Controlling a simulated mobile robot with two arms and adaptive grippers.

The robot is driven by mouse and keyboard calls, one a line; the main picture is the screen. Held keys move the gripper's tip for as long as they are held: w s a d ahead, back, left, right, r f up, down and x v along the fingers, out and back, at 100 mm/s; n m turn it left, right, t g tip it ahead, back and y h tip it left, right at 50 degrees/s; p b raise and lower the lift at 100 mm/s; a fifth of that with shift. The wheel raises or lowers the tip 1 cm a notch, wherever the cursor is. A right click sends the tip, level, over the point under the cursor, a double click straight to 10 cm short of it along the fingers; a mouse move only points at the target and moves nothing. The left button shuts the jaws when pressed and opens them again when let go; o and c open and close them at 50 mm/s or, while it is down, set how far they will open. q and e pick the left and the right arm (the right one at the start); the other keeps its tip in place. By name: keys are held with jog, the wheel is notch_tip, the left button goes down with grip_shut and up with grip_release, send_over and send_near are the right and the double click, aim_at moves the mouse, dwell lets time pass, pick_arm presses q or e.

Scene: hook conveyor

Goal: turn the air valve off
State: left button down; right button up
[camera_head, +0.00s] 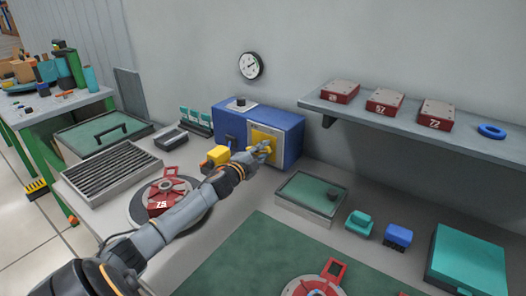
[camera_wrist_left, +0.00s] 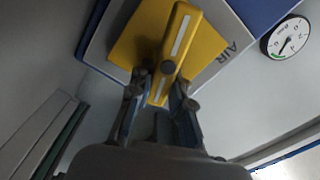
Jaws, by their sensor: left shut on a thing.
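In the head view the yellow plate (camera_head: 268,137) is on the front of a blue box (camera_head: 288,126) at the back of the bench. My left gripper (camera_head: 260,149) reaches to the plate. In the left wrist view its two fingers (camera_wrist_left: 160,84) stand on either side of the lever's near end, shut on it. The lever looks lengthwise between the fingers. My right gripper is not in view.
A round gauge (camera_head: 250,65) hangs on the wall above the box. A yellow block (camera_head: 218,154) sits just left of my wrist. A red part marked 75 (camera_head: 166,187) lies under my forearm. A shelf (camera_head: 390,118) with red blocks is at right. A green-topped case (camera_head: 312,193) stands right.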

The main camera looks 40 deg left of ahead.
pick_arm(q)
jog(key=shift+d+f+m+b, duration=0.1)
jog(key=shift+f+m+b, duration=0.2)
jog(key=shift+m, duration=0.8)
jog(key=shift+f+m+b, duration=0.2)
jog(key=shift+m+b, duration=0.2)
jog(key=shift+m, duration=0.7)
jog(key=c, duration=1.2)
grip_release()
jog(key=shift+s, duration=0.1)
jog(key=s, duration=0.4)
jog(key=s+d, duration=0.1)
jog(key=s, duration=0.6)
jog(key=shift+s+d, duration=0.15)
jog(key=shift+s, duration=0.2)
